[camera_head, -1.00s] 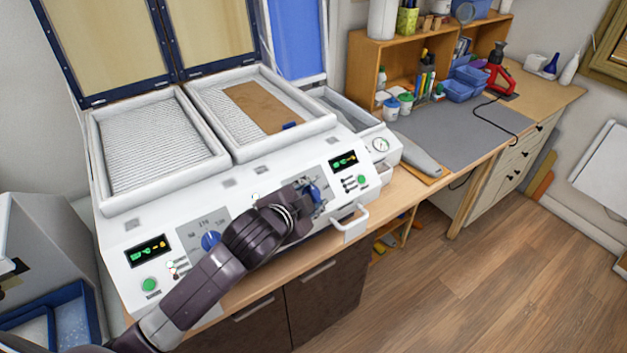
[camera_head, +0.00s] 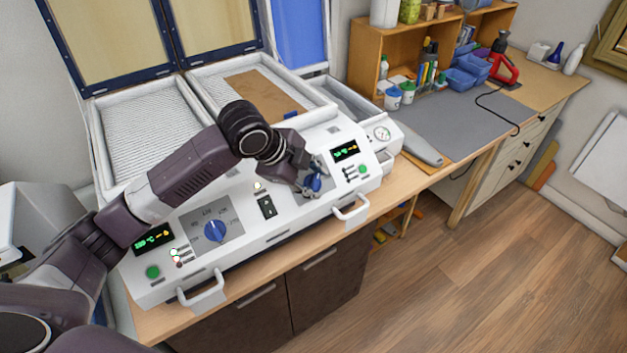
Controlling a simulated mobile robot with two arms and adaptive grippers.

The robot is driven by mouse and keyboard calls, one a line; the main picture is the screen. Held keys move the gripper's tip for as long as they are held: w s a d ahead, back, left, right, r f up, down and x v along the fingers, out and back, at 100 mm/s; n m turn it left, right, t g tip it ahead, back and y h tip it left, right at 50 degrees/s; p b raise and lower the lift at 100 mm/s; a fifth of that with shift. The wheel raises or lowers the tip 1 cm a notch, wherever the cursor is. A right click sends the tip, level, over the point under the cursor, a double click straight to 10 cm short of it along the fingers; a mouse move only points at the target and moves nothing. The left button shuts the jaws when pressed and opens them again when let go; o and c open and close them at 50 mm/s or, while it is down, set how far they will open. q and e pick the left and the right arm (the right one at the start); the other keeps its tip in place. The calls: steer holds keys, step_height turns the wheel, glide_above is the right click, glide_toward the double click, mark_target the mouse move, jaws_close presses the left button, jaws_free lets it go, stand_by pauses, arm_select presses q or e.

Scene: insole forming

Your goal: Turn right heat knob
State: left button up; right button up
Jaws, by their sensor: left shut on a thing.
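The white forming machine stands on the wooden bench, its sloped control panel (camera_head: 285,228) facing me. The right heat knob (camera_head: 315,183) is blue and sits on the right half of the panel, left of the right green display (camera_head: 346,151). My left gripper (camera_head: 311,179) is shut on this knob and hides part of it and its dial. The left heat knob (camera_head: 215,230) is blue and clear of the arm, its pointer roughly upright on a grey dial. My right gripper is not in view.
Two white handles (camera_head: 350,209) stick out from the machine's front edge. Behind the panel are two trays, the right one holding a brown sheet (camera_head: 262,93). The grey mat (camera_head: 450,122) to the right is mostly clear.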

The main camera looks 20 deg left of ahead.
arm_select(q)
steer(key=shift+f, duration=0.1)
stand_by(0.6)
steer(key=o, duration=1.2)
steer(key=shift+c, duration=0.2)
steer(key=shift+w, duration=0.1)
steer(key=v, duration=1.2)
steer(key=shift+w, duration=0.2)
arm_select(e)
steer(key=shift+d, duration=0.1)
